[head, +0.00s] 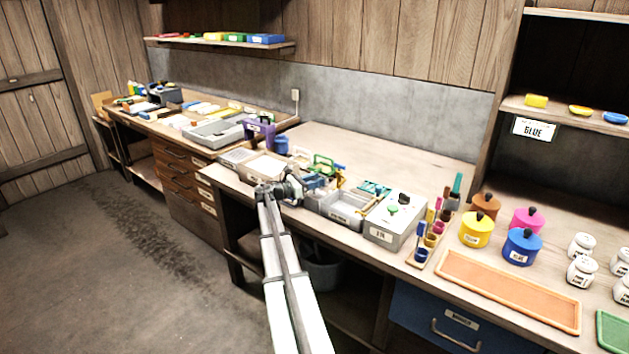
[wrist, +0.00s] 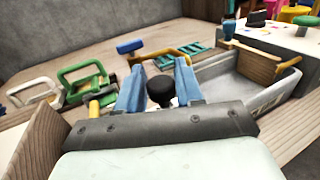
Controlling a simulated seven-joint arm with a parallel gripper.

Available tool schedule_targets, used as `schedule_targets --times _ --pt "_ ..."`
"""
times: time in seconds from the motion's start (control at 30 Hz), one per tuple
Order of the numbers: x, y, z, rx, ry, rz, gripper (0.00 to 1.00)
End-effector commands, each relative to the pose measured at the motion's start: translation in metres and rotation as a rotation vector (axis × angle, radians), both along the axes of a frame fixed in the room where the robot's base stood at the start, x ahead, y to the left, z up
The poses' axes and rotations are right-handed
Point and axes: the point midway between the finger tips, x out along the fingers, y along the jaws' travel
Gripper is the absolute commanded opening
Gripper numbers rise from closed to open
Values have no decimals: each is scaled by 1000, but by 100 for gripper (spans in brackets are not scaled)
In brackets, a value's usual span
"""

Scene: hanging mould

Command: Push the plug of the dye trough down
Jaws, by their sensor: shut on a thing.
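My gripper (wrist: 160,84) has two blue fingers closed around a round black knob (wrist: 160,93) with a dark stem. I cannot tell from the wrist view what is under the knob, as my gripper's dark body hides it. In the head view my gripper (head: 312,183) is over the front of the bench, and the knob is hidden. A grey trough (wrist: 222,72) with a label on its front lies just right of the fingers. It also shows in the head view (head: 345,212). Which part is the dye trough's plug is not clear.
A pale box (head: 393,228) with a green knob stands right of the trough. Green-handled and white-handled tools (wrist: 85,83) lie left of the fingers. A wooden edge (wrist: 38,140) is close on the left.

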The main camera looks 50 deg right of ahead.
Motion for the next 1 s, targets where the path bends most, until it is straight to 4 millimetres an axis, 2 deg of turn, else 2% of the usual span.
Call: schedule_targets --times 0.2,0.47,0.5,0.67,1.0 --pt "0 0 -23 -1 1 -1 0" --pt "0 0 -26 4 -2 -2 0" --pt "0 0 -26 4 -2 -2 40" --pt "0 0 -25 2 -1 -1 55" --pt "2 4 -24 0 0 0 55"
